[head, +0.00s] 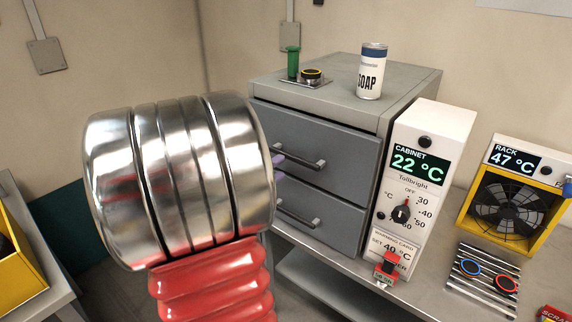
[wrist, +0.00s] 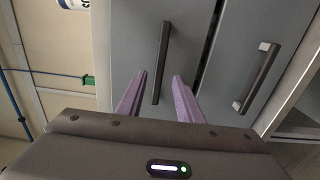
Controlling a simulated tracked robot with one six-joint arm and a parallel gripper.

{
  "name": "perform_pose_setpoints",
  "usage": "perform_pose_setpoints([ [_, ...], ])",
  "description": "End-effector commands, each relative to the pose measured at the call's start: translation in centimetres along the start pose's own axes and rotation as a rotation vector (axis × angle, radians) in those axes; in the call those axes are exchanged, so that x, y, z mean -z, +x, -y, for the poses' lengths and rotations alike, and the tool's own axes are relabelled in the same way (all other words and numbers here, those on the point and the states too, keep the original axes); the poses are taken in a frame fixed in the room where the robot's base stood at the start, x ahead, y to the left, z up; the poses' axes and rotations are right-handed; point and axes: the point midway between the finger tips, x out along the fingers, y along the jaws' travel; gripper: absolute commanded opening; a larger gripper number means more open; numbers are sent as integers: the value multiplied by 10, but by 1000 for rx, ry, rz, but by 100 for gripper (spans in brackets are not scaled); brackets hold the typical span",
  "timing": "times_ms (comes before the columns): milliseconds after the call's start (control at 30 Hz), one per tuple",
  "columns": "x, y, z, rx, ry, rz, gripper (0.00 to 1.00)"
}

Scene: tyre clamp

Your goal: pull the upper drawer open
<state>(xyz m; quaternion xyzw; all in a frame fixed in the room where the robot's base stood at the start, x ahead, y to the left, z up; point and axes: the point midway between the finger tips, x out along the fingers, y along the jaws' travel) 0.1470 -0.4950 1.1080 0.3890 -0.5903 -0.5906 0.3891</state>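The grey cabinet's upper drawer (head: 312,132) is shut in the head view. Its dark bar handle (head: 306,163) has light end posts. In the wrist view the picture is turned, and this handle (wrist: 162,60) runs almost upright across the upper drawer front (wrist: 133,35). My gripper (wrist: 160,77) is open, its two purple fingers apart, one on each side of the handle in the picture. Whether they reach its depth or touch it I cannot tell. In the head view my metal arm link hides most of the gripper; a purple fingertip (head: 279,160) shows by the handle's left end.
The lower drawer (head: 322,217) is shut, with a similar handle (wrist: 259,78). A soap can (head: 371,72) and a tray with a green tube (head: 293,62) stand on the cabinet top (head: 340,93). A white control panel (head: 430,145) adjoins the cabinet's right side.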

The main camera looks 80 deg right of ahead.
Motion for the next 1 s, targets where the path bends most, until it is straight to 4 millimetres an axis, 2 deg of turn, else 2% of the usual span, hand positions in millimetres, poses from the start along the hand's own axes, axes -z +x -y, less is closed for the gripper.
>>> perform_pose_setpoints([
  [200,-1,27,0,0,0,4,33],
  [400,0,45,0,0,1,2,33],
  [767,0,50,0,0,0,1,33],
  [1000,-1,50,0,0,0,1,17],
])
